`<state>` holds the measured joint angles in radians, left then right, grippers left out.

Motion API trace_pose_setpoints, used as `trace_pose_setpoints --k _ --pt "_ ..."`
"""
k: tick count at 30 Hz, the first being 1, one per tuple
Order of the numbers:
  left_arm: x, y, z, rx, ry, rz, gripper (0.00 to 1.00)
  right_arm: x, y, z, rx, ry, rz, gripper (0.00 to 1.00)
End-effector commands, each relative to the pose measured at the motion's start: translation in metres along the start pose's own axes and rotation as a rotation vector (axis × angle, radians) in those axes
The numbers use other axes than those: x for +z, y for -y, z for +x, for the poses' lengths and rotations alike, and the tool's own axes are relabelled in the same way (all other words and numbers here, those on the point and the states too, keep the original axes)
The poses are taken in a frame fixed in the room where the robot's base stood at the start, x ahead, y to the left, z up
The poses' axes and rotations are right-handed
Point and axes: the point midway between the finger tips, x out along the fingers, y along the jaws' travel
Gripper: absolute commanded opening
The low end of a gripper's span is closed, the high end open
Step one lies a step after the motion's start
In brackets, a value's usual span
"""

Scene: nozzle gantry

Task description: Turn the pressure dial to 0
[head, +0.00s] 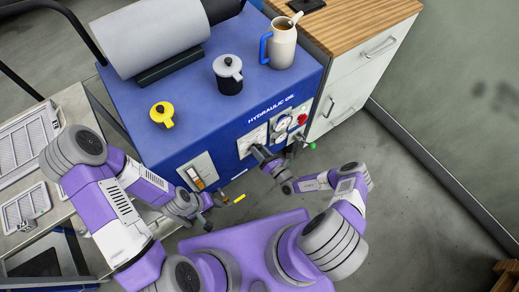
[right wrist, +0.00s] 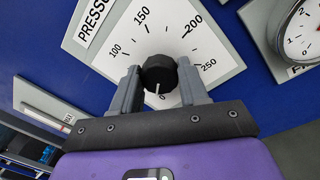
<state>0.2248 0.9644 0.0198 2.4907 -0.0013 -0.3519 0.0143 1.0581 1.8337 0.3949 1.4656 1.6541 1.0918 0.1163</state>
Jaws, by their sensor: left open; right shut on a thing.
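The pressure dial's black knob (right wrist: 160,73) sits on a white scale plate (right wrist: 100,30) marked 100, 150, 200, 250 and 0. The white pointer line on the knob points down in the right wrist view, at or very near the 0 mark. My right gripper (right wrist: 160,80) is shut on the knob, one finger on each side. In the head view my right gripper (head: 262,153) is at the blue unit's front panel and partly hides the dial plate (head: 248,141). My left gripper (head: 220,199) is open and empty, low in front of the panel.
A round gauge (head: 282,123) and a red knob (head: 302,119) sit right of the dial. The blue unit (head: 200,125) carries a yellow pot (head: 162,114), a black-and-grey pot (head: 228,75) and a jug (head: 283,45). A white drawer cabinet (head: 360,75) stands at right.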

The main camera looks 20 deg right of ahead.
Motion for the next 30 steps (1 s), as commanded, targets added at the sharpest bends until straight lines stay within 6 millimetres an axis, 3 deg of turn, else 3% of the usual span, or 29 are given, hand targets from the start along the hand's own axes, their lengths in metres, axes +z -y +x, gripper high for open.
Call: trace_pose_setpoints --k 10,27,28,30 --pt "0.0004 -0.0033 -0.009 0.0 0.0 0.0 0.43 0.001 -0.0006 -0.0003 -0.002 -0.011 -0.15 0.13" --pt "0.0004 -0.0037 -0.0098 0.0 0.0 0.0 0.43 0.0004 -0.0002 -0.0002 -0.002 -0.015 -0.182 0.13" --pt "0.0004 -0.0037 -0.0098 0.0 0.0 0.0 0.43 0.0004 -0.0002 -0.0003 -0.002 -0.015 -0.182 0.47" --pt "0.0005 -0.0037 -0.0098 0.0 0.0 0.0 0.43 0.0004 -0.0002 -0.0002 -0.002 -0.015 -0.181 0.58"
